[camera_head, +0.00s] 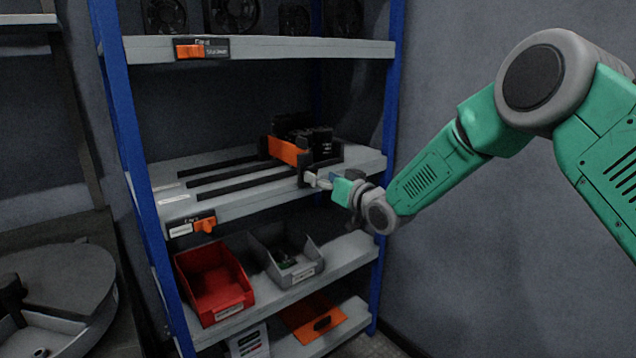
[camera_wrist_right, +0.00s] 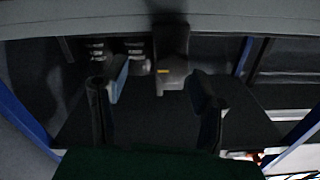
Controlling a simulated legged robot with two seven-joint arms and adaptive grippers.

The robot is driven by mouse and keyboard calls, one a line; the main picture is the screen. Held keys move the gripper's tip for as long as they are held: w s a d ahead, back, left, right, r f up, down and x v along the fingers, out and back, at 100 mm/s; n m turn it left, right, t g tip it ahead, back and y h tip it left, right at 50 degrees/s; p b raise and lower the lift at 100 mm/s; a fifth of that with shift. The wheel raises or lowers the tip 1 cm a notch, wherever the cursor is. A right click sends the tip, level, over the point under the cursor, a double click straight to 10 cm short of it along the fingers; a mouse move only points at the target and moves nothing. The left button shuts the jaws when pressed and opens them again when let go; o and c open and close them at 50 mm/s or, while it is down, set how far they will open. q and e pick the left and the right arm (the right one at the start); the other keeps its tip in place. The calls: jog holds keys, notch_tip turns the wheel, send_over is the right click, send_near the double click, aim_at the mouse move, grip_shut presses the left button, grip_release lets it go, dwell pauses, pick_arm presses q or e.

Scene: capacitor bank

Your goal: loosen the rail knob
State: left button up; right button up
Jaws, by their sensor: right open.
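In the right wrist view, a dark knob-like part with a small yellow mark (camera_wrist_right: 172,72) lies ahead, between my open fingers and apart from both; I take it for the rail knob. My right gripper (camera_wrist_right: 155,95) is open and empty. In the head view the right gripper (camera_head: 320,181) is at the front edge of the middle shelf, close in front of a black end piece (camera_head: 304,172). Behind it sits a black unit (camera_head: 318,142) with an orange block (camera_head: 287,151) at the rails' right end. The gripper partly hides the knob area. My left gripper is not seen.
Black rails (camera_head: 240,179) run along the grey middle shelf. An orange tab (camera_head: 205,225) is on its front edge. A red bin (camera_head: 214,284) and a grey bin (camera_head: 287,262) stand below. A blue post (camera_head: 386,130) rises right of the gripper. A round table (camera_head: 70,285) is at left.

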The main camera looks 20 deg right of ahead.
jog(key=a, duration=0.1)
jog(key=w+a, duration=0.1)
jog(key=shift+w+a+r, duration=0.25)
jog(key=shift+a, duration=0.15)
jog(key=shift+d+f, duration=0.1)
jog(key=shift+d, duration=0.25)
jog(key=c, duration=0.8)
jog(key=shift+d+f, duration=0.1)
jog(key=shift+d, duration=0.25)
jog(key=c, duration=0.3)
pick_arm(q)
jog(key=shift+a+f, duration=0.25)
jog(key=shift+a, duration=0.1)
pick_arm(e)
jog(key=shift+a, duration=0.1)
